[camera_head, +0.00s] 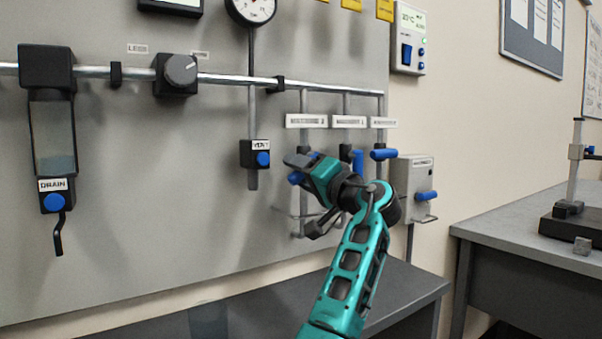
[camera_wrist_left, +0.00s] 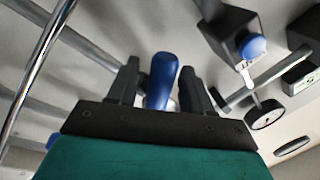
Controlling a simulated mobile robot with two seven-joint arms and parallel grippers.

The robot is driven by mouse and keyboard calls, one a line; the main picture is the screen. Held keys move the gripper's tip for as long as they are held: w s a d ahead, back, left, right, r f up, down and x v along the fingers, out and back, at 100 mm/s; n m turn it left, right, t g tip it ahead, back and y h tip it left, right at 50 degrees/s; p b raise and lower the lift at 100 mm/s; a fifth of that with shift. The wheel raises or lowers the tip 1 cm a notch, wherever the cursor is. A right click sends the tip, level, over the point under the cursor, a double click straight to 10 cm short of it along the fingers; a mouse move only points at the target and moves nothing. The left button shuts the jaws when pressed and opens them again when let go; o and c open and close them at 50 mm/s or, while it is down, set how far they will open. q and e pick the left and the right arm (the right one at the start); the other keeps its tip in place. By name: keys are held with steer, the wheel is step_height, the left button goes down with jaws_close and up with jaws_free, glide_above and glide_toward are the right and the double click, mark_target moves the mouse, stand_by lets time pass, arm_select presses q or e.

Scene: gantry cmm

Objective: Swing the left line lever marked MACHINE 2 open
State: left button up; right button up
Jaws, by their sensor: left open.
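The MACHINE 2 label (camera_head: 306,121) is the leftmost of three white labels on the grey panel. Below it, a small part of a blue lever (camera_head: 295,178) shows beside my left gripper (camera_head: 299,168), which covers most of the lever and its valve. In the left wrist view, the blue lever handle (camera_wrist_left: 162,80) stands between the two dark fingers of my left gripper (camera_wrist_left: 158,85). The fingers are open, with a gap visible at least on the right side of the handle. Contact on the left side cannot be told. My right gripper is not in view.
Neighbouring blue levers hang under the MACHINE 1 label (camera_head: 349,121) and the third label (camera_head: 384,122), close to my wrist. A VENT valve (camera_head: 255,154) is to the left. A grey box (camera_head: 413,188) with a blue lever is to the right. A dark bench (camera_head: 265,310) lies below.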

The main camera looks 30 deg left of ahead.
arm_select(q)
steer(key=v, duration=1.3)
steer(key=shift+p, duration=0.3)
steer(key=shift+a, duration=0.1)
steer(key=shift+c, duration=0.4)
